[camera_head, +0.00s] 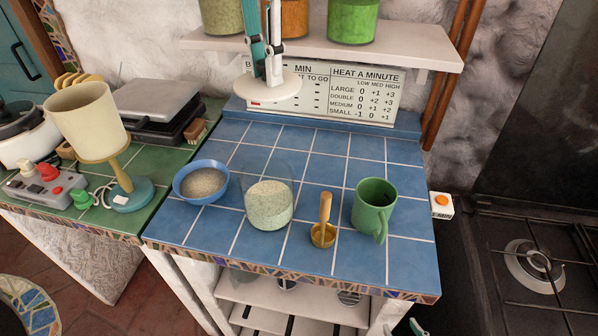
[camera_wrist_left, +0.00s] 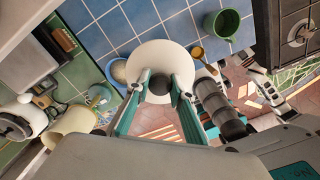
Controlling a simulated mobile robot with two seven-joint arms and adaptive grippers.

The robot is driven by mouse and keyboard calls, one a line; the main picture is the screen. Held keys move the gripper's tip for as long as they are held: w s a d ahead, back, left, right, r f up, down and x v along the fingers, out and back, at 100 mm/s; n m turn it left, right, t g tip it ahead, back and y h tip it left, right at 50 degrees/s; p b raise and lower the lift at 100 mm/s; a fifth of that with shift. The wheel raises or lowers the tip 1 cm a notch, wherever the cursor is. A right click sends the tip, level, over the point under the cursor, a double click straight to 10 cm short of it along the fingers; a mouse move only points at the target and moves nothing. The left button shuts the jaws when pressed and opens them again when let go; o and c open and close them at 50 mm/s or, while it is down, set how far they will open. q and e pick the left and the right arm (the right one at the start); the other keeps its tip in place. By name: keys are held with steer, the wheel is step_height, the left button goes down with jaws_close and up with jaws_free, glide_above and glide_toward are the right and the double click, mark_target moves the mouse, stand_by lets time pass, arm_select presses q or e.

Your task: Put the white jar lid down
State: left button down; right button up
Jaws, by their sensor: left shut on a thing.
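The white jar lid (camera_head: 273,88) is a round disc held in the air above the back of the blue counter (camera_head: 337,174). My left gripper (camera_head: 272,74) is shut on it from above. In the left wrist view the lid (camera_wrist_left: 150,58) shows its dark knob (camera_wrist_left: 159,83) between the fingertips (camera_wrist_left: 161,87). The glass jar (camera_head: 268,205), partly filled with pale grains, stands without a lid on the counter, lower in the head view than the lid. A bit of my right gripper (camera_head: 415,327) shows at the bottom edge; its fingers are not clear.
A blue bowl (camera_head: 201,183) of grains stands left of the jar; a wooden-handled scoop (camera_head: 323,234) and a green mug (camera_head: 374,206) stand right. A shelf (camera_head: 400,40) with jars overhangs the back, near my left gripper. Bare tiles lie behind the jar and mug.

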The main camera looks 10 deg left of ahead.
arm_select(q)
steer(key=w+f+m+p, duration=0.1)
steer(key=w+f+m, duration=0.7)
steer(key=w+m, duration=0.15)
steer(key=shift+m, duration=0.35)
steer(key=f, duration=2)
steer(key=shift+s+p, duration=0.3)
steer(key=shift+s, duration=0.05)
steer(key=shift+f, duration=0.15)
steer(key=c, duration=1.8)
jaws_free()
steer(key=shift+o, duration=0.2)
step_height(320, 180, up, 12)
steer(key=shift+b, duration=0.4)
steer(key=shift+s, duration=0.1)
